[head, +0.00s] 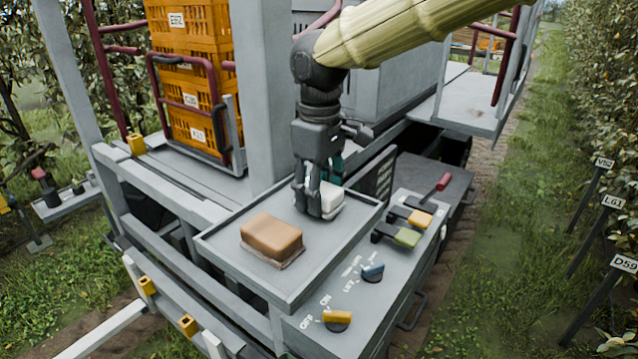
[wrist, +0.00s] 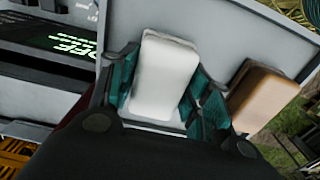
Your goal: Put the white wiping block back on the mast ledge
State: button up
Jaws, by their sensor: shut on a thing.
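The white wiping block (head: 329,198) is between the fingers of my gripper (head: 325,190), which is shut on it. The block is over the right part of the grey mast ledge (head: 215,243), a shallow tray with a raised rim. I cannot tell whether its underside touches the ledge. In the wrist view the white block (wrist: 161,78) sits between the teal finger pads of my gripper (wrist: 160,92). A brown block (head: 271,238) rests on the left part of the ledge; it also shows in the wrist view (wrist: 262,95).
Orange crates (head: 190,70) stand at the back left. A dark screen (wrist: 60,45) shows in the wrist view.

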jog(key=shift+s+f, duration=0.1)
jog(key=shift+f, duration=0.1)
jog(key=shift+f, duration=0.1)
jog(key=o, duration=0.9)
notch_tip(320, 180, up, 12)
jog(key=b, duration=0.4)
